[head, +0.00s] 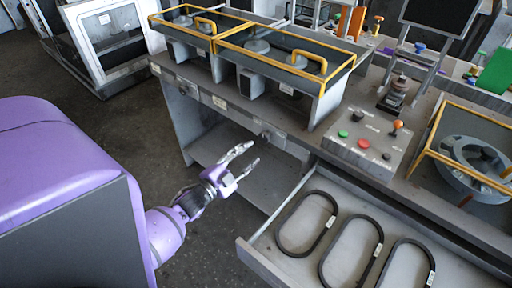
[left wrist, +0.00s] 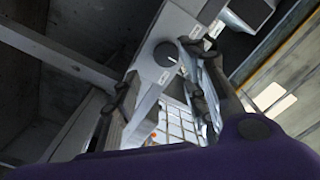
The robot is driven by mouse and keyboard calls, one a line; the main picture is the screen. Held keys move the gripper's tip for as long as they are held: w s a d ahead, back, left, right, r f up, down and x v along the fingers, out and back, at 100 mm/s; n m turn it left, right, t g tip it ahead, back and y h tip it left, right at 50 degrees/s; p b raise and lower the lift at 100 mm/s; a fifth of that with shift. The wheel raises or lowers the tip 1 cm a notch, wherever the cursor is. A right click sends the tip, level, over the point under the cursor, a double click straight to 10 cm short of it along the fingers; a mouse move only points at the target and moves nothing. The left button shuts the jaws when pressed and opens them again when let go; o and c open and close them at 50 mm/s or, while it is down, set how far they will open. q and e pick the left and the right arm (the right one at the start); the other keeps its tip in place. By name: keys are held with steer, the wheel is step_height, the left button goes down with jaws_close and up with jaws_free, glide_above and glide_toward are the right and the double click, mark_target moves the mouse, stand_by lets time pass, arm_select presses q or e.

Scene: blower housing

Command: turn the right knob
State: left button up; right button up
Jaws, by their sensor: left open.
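The right knob (head: 265,136) is a small dark knob on the front panel of the grey bench, below the yellow-railed trays. In the left wrist view a round dark knob (left wrist: 166,54) with a light pointer mark shows on the panel, between and beyond the fingers. My left gripper (head: 252,154) is open and empty, its fingertips just in front of and slightly below the right knob, seemingly apart from it. Its fingers also show in the left wrist view (left wrist: 158,68). A second knob (head: 183,88) sits farther left on the panel. My right gripper is not in view.
An open drawer (head: 247,247) with several black oval belts juts out to the right of my left gripper. A control box (head: 350,155) with buttons stands on the bench above it. Open floor (head: 215,240) lies below the gripper.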

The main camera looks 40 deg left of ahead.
arm_select(q)
steer(key=s, duration=0.5)
steer(key=shift+s+a, duration=0.15)
stand_by(0.3)
